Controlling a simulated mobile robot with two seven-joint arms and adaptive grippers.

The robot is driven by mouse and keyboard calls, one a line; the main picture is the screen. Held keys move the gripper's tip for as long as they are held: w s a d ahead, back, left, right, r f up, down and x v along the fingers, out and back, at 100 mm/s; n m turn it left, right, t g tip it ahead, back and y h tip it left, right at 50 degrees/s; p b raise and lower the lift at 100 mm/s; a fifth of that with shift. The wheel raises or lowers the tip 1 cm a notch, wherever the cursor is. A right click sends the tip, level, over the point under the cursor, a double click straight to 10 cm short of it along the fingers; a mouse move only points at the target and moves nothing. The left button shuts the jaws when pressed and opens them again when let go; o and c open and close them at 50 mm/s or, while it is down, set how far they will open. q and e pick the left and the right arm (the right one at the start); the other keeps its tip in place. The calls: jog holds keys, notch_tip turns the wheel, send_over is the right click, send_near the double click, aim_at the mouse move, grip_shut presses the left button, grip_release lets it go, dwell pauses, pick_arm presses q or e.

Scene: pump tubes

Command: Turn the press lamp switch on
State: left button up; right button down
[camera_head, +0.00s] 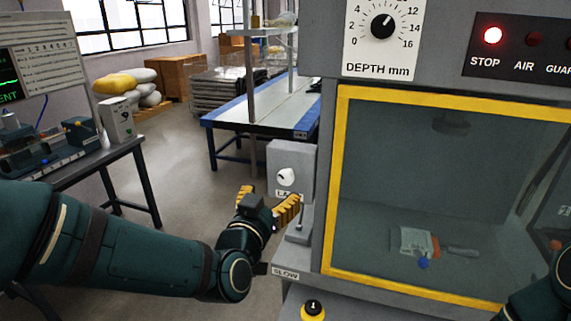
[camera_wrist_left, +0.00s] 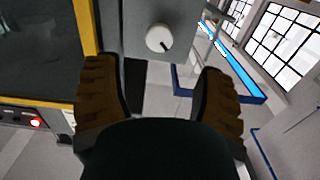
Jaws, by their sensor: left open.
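The lamp switch is a white round knob (camera_head: 286,177) on a grey box (camera_head: 290,156) at the left side of the press, above a partly hidden label. In the left wrist view the knob (camera_wrist_left: 159,38) shows a dark pointer mark and lies ahead of the fingers, between their lines. My left gripper (camera_head: 268,203) is open, with its yellow ribbed fingers just below and in front of the box. The fingers (camera_wrist_left: 160,85) are spread and empty in the left wrist view, apart from the knob. Part of my right arm shows at the lower right; its gripper is out of frame.
The press window has a yellow frame (camera_head: 334,190) right of the box. A depth dial (camera_head: 382,26) and lit red STOP lamp (camera_head: 492,36) sit above. A small lever stands by the SLOW label (camera_head: 285,272), close to my gripper. A blue-edged table (camera_head: 265,110) stands behind.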

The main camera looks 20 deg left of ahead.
aim_at(284, 178)
pick_arm(q)
jog(key=w+p, duration=0.1)
jog(key=w, duration=0.3)
jog(key=w+p, duration=0.1)
jog(key=w, duration=0.4)
jog(key=shift+d, duration=0.2)
jog(key=shift+o, duration=0.2)
jog(key=shift+s, duration=0.1)
jog(key=c, duration=1.2)
